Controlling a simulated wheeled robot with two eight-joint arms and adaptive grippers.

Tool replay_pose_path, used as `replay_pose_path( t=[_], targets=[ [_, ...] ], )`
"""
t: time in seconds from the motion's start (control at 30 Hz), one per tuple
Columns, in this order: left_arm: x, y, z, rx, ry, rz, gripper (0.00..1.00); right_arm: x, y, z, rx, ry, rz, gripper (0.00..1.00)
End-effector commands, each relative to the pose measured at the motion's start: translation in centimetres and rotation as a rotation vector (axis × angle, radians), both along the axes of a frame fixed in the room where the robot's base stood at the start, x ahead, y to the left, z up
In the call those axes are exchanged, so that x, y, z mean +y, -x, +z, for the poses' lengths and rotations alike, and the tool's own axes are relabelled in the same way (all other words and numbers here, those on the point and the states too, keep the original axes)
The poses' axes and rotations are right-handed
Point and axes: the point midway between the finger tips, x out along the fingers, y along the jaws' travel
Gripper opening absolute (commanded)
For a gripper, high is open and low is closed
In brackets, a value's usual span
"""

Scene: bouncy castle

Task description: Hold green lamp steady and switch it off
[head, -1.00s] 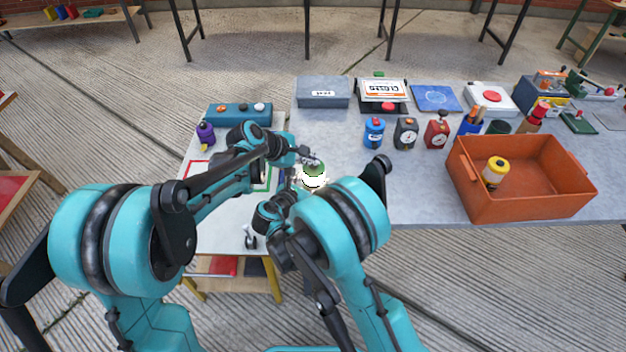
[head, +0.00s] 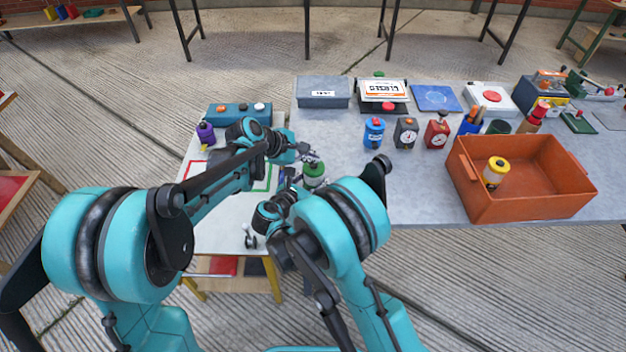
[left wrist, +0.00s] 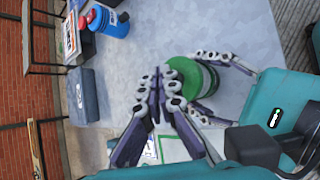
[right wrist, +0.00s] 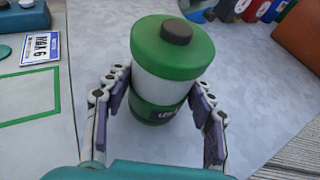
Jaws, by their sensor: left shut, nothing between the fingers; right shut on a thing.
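The green lamp (head: 314,181) stands upright near the left edge of the grey table, with a green cap, pale body and dark top button (right wrist: 177,32). The body looks unlit. My right gripper (right wrist: 158,108) is shut on the lamp's body, a finger on each side. My left gripper (head: 312,156) is shut and empty beside the lamp's top, on its far left side in the head view. In the left wrist view its closed fingers (left wrist: 163,92) are beside the green cap (left wrist: 185,77); I cannot tell whether they touch it.
An orange bin (head: 522,207) holding a yellow-capped lamp (head: 495,172) stands at the right. A blue canister (head: 374,133), a black timer (head: 405,134) and a red timer (head: 437,131) stand behind. A grey box (head: 324,93) is at the back. Table between lamp and bin is clear.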

Motion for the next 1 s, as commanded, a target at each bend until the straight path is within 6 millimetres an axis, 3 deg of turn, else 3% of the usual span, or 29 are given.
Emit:
replay_pose_path(
  t=[0.6, 1.0],
  targets=[
    [0.0, 0.0, 5.7, 0.0, 0.0, 0.0, 0.0, 0.0, 0.0, 0.0, 0.0, 0.0, 0.0, 0.12],
    [0.0, 0.0, 5.9, 0.0, 0.0, 0.0, 0.0, 0.0, 0.0, 0.0, 0.0, 0.0, 0.0, 0.12]
  ],
)
